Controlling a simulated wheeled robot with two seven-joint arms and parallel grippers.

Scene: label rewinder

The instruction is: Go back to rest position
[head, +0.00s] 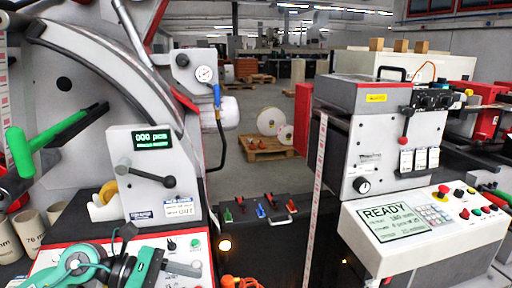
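The label rewinder stands on both sides of the picture. Its left part has a counter box (153,140) with a green display reading "000 pcs" and a black-knobbed lever. Its right part has a control panel (395,222) whose screen reads "READY". A pale label strip (316,205) runs down between them. A green-ended bar (50,138) sticks out at the far left.
Cardboard cores (28,228) stand at the left edge. A dark tray (258,208) with small coloured tools sits in the middle. Behind it, a pallet (268,149) with rolls stands on open floor.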

